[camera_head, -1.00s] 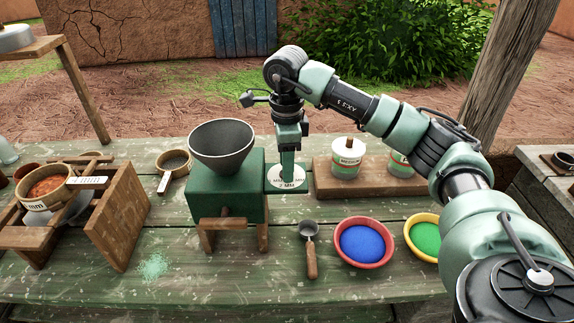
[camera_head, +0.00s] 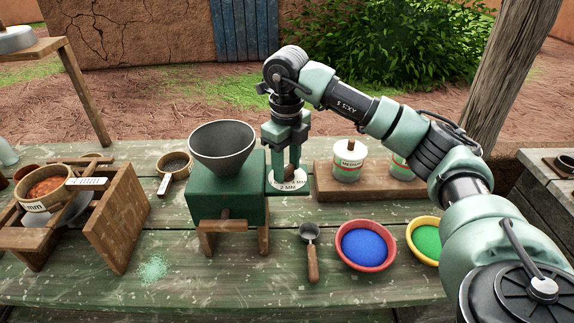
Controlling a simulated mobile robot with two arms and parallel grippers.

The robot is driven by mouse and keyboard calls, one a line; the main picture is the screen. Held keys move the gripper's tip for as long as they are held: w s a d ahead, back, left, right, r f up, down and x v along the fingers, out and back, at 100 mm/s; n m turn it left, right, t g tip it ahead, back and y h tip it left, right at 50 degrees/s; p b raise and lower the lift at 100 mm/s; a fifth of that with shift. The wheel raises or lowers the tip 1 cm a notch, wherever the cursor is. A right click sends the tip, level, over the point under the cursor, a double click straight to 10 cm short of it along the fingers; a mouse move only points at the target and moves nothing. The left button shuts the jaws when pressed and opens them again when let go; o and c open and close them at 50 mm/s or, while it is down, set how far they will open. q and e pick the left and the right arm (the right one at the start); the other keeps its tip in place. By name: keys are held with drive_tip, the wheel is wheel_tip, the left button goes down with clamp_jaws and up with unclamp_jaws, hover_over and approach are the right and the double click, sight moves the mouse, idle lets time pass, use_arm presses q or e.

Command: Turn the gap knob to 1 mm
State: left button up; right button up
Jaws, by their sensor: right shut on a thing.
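The green mill (camera_head: 226,186) with a dark metal hopper (camera_head: 222,146) stands on the table left of centre. On its right side is a white dial plate (camera_head: 288,184); "2 MM" can be read at its front edge, and other marks are partly covered. The gap knob (camera_head: 289,171) is a small brown shape over the plate, mostly hidden by the fingers. My right gripper (camera_head: 286,166) points down over the plate, shut on the knob. The knob's pointing direction cannot be made out. My left gripper is not in view.
A scoop (camera_head: 310,240), a red bowl of blue powder (camera_head: 366,244) and a yellow bowl of green powder (camera_head: 425,238) are in front of the dial. A wooden sieve stand (camera_head: 118,218) is at left.

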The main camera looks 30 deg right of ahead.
sight(287, 168)
drive_tip(key=shift+r+m, duration=0.1)
drive_tip(key=shift+m, duration=0.3)
drive_tip(key=o, duration=1.4)
wheel_tip(287, 168, up, 8)
drive_tip(key=shift+f, duration=0.1)
